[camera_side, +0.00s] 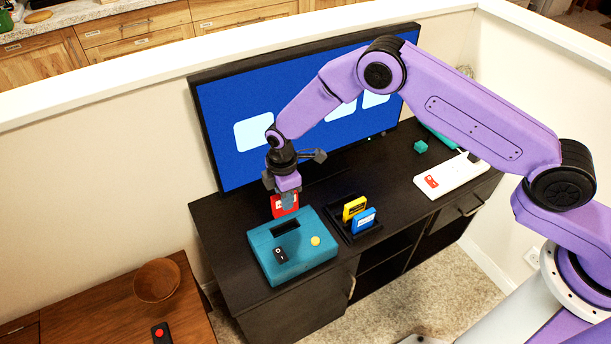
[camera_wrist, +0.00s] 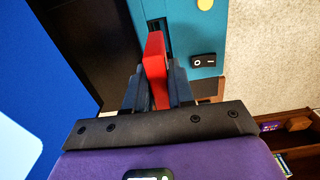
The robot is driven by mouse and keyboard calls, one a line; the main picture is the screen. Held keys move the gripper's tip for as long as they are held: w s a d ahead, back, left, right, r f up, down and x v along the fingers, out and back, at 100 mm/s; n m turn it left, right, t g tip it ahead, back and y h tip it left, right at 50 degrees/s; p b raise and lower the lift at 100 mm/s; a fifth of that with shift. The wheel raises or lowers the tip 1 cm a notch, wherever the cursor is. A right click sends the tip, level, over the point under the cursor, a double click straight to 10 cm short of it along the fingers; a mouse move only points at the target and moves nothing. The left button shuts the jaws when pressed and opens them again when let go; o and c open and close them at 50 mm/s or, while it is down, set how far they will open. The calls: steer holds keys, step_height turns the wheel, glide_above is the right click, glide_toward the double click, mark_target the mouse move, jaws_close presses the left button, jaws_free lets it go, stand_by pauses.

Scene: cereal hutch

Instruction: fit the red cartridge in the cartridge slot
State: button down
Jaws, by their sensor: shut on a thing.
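My gripper (camera_wrist: 157,88) is shut on the red cartridge (camera_wrist: 156,58) and holds it between its two fingers. In the side view the red cartridge (camera_side: 285,204) hangs upright below my gripper (camera_side: 287,196), at the back edge of the teal console (camera_side: 307,255). The cartridge slot (camera_side: 286,227) is a dark opening in the console's top, a little in front of and below the cartridge. In the wrist view the slot (camera_wrist: 156,38) shows partly, beyond the cartridge's far end; the cartridge hides the rest. I cannot tell whether the cartridge touches the console.
A black holder (camera_side: 372,236) with a yellow cartridge (camera_side: 354,208) and a blue cartridge (camera_side: 364,221) stands right of the console. The console carries a black switch (camera_side: 281,256) and a yellow button (camera_side: 315,241). A large screen (camera_side: 230,150) stands close behind my gripper.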

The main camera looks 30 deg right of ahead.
mark_target(284, 213)
steer(key=shift+a+f, duration=0.3)
steer(key=shift+f, duration=2.35)
steer(key=shift+f, duration=2.35)
stand_by(0.5)
steer(key=shift+c, duration=2.4)
jaws_free()
steer(key=shift+r, duration=0.1)
steer(key=shift+s+r, duration=0.1)
steer(key=shift+r, duration=3.8)
